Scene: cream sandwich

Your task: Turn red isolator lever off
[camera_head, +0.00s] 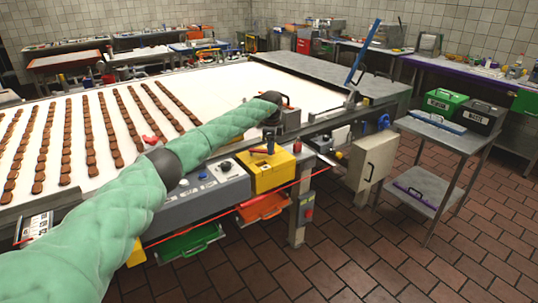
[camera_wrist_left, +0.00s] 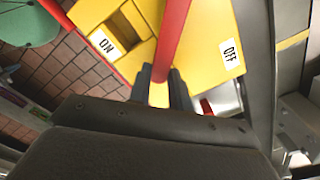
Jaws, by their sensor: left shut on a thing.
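The red isolator lever (camera_wrist_left: 172,40) runs down the middle of the left wrist view, over the yellow isolator box (camera_wrist_left: 205,45). My left gripper (camera_wrist_left: 162,85) is shut on the lever, one dark finger on each side. The ON label (camera_wrist_left: 103,43) is left of the lever and the OFF label (camera_wrist_left: 230,53) right of it. The lever appears between the labels; its exact angle is unclear. In the head view, the yellow box (camera_head: 275,176) is on the conveyor's near side. My left arm reaches over to it, and the gripper is mostly hidden there.
A grey control panel (camera_head: 200,197) is left of the yellow box. The conveyor (camera_head: 220,88) carries rows of brown biscuits behind. A beige cabinet (camera_head: 374,160) and a metal cart (camera_head: 440,140) with green and black boxes stand right. The brick floor in front is clear.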

